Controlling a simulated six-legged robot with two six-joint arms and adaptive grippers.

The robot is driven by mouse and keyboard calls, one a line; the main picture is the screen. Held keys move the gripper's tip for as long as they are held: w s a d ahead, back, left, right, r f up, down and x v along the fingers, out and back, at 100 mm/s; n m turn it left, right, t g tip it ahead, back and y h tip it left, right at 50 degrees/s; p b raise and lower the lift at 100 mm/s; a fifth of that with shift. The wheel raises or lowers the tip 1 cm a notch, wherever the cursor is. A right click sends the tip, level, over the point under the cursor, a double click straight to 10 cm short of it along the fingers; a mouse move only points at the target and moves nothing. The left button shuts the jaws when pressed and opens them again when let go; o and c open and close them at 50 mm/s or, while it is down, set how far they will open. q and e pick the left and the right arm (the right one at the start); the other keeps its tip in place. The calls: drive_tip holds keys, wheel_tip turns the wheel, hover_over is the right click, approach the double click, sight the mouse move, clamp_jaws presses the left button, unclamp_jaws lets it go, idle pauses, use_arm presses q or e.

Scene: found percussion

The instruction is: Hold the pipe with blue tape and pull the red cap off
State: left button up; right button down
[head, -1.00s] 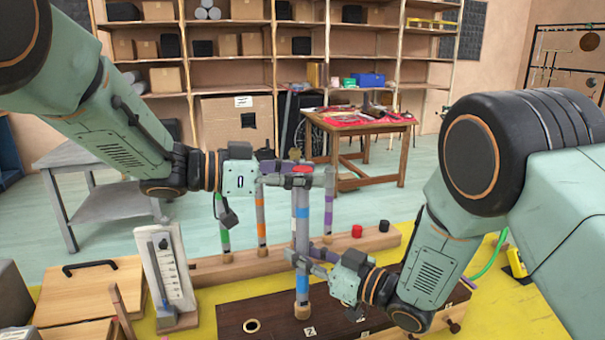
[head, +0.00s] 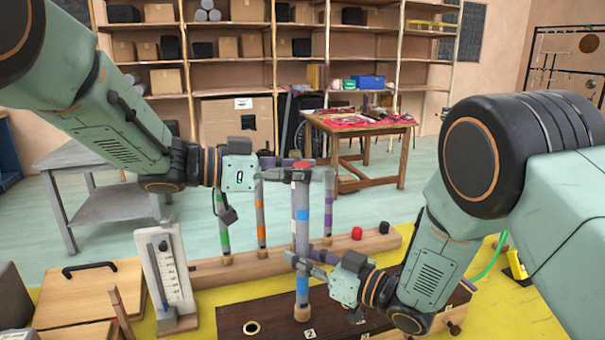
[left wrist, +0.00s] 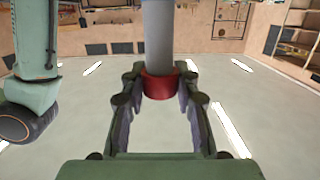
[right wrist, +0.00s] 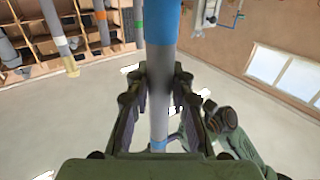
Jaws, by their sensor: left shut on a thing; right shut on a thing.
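The grey pipe with blue tape (head: 302,230) stands upright, its foot at the dark wooden block (head: 270,312). The red cap (head: 303,164) is at its top. My left gripper (head: 302,174) is shut on the red cap, coming from the left. In the left wrist view, the red cap (left wrist: 160,85) sits between the fingers at the pipe's end; I see no clear gap between cap and pipe. My right gripper (head: 300,261) is shut on the pipe low down. In the right wrist view, the pipe (right wrist: 159,110) runs between the fingers, with blue tape beyond them.
Behind, a wooden rail (head: 205,270) carries pipes with green (head: 224,240), orange (head: 261,226) and purple tape (head: 328,205). A loose red cap (head: 357,233) and a black cap (head: 384,227) sit on its right part. A white gauge board (head: 165,275) stands left.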

sight(302, 165)
use_arm(q)
drive_tip(key=shift+r, duration=0.8)
drive_tip(key=shift+r, duration=1.5)
use_arm(e)
drive_tip(key=c, duration=1.1)
unclamp_jaws()
